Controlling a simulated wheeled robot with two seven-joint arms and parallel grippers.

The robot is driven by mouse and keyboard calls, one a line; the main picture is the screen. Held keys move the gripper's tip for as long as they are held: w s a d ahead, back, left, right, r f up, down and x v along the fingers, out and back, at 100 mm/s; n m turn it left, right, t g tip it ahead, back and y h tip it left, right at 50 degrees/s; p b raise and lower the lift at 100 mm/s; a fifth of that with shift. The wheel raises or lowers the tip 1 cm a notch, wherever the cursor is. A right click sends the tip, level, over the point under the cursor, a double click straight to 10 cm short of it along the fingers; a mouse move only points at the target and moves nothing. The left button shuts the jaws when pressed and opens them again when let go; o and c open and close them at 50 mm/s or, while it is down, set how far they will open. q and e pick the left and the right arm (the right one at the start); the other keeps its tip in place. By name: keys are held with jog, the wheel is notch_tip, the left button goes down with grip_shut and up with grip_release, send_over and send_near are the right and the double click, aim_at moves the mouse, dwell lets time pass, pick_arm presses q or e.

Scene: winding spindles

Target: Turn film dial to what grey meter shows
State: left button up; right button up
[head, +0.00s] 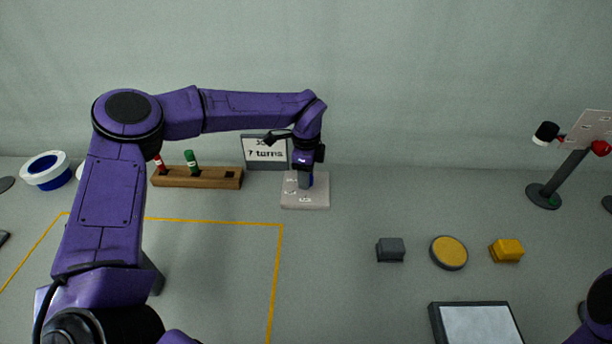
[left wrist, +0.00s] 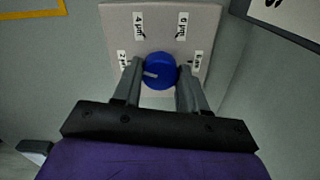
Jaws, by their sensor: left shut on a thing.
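The film dial is a blue round knob (left wrist: 160,71) on a pale square plate (head: 305,202). The left wrist view shows labels around it that look like 2, 4, 6 and 8 µm. The knob's white mark points left, toward the lower-left label, which seems to read 2 µm. My left gripper (head: 305,181) reaches down over the plate and is shut on the knob, one finger on each side. In the head view it mostly hides the knob. I cannot make out a grey meter or its reading. My right gripper is out of view.
A sign (head: 265,152) reading "7 turns" stands behind the plate. A wooden rack (head: 197,178) holds red and green pegs. To the right are a grey block (head: 391,250), a yellow disc (head: 449,252), a yellow block (head: 507,250), a dark-framed panel (head: 475,325) and a stand (head: 562,178).

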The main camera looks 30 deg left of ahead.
pick_arm(q)
jog(key=m, duration=0.3)
jog(key=shift+m, duration=0.4)
jog(key=m, duration=0.3)
jog(key=shift+r+m, duration=0.1)
jog(key=shift+m, duration=0.2)
jog(key=m, duration=0.3)
jog(key=shift+m, duration=0.3)
jog(key=m+p, duration=0.1)
jog(key=m, duration=0.3)
jog(key=shift+w+r+m+p, duration=0.1)
jog(key=shift+m+p, duration=0.2)
jog(key=shift+p, duration=0.05)
jog(key=m+p, duration=0.1)
jog(key=m, duration=0.2)
jog(key=shift+m, duration=0.3)
jog(key=m+p, duration=0.1)
jog(key=m, duration=0.3)
jog(key=shift+m+p, duration=0.3)
jog(key=shift+p, duration=0.05)
jog(key=m+p, duration=0.1)
jog(key=m, duration=0.3)
jog(key=shift+m+p, duration=0.8)
jog(key=shift+m, duration=1.3)
